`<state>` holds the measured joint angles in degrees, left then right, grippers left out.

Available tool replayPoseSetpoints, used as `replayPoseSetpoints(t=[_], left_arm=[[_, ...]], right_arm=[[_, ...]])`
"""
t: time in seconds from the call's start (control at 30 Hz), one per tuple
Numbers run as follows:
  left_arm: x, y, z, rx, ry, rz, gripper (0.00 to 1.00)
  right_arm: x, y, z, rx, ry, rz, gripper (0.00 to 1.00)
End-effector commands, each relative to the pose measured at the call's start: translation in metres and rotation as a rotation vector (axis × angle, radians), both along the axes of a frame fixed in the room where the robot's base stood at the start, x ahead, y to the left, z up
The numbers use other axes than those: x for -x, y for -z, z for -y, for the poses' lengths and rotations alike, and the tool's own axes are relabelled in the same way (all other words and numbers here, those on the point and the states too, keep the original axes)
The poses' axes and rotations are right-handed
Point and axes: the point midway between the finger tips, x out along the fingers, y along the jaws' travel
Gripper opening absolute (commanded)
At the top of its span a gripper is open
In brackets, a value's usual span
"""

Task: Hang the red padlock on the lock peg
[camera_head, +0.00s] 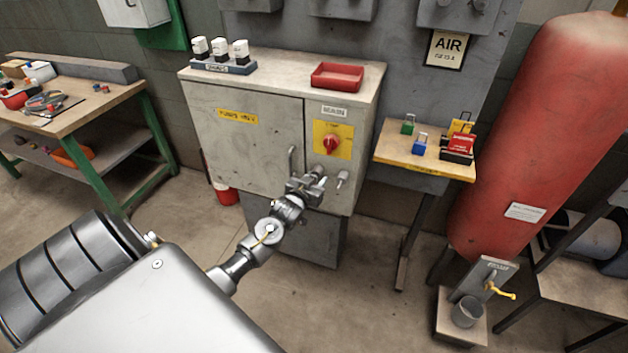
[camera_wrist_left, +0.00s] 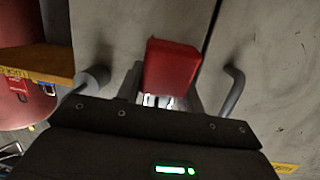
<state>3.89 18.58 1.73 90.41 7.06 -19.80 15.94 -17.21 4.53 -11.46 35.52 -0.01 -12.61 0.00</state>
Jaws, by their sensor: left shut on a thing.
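My left gripper (camera_head: 308,186) is in front of the grey cabinet's right door, below the red rotary switch (camera_head: 331,144). It is shut on the red padlock (camera_wrist_left: 172,66), whose red body shows between the fingers in the left wrist view. The padlock's shackle is mostly hidden, and the gripper hides the padlock in the head view. The lock peg (camera_head: 342,179) sticks out of the door just right of the gripper. It also shows in the left wrist view (camera_wrist_left: 93,77), left of the padlock and apart from it. My right gripper is out of view.
A door handle (camera_head: 292,159) stands close left of the gripper. A side shelf (camera_head: 392,154) holds green, blue and yellow padlocks and a red-and-black item (camera_head: 459,148). A red tray (camera_head: 335,77) lies on the cabinet top. A large red tank (camera_head: 545,120) is at right.

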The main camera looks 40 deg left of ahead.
Motion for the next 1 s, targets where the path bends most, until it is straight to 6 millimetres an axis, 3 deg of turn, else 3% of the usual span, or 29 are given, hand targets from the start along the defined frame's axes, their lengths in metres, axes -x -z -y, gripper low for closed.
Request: replayPoseSetpoints(t=[0.07, 0.1, 0.27, 0.67, 1.0], left_arm=[[0.000, 0.000, 0.000, 0.000, 0.000, 0.001, 0.13], [0.000, 0.000, 0.000, 0.000, 0.000, 0.001, 0.41], [0.000, 0.000, 0.000, 0.000, 0.000, 0.000, 0.62], [0.010, -0.001, 0.003, 0.000, 0.001, -0.001, 0.63], [0.071, -0.014, 0.018, 0.001, 0.001, 0.000, 0.63]], right_arm=[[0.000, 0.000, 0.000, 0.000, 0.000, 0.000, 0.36], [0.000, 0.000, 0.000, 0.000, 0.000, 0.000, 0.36], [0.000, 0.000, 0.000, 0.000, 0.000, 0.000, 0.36], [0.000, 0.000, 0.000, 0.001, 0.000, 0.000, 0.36], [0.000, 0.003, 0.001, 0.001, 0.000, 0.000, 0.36]])
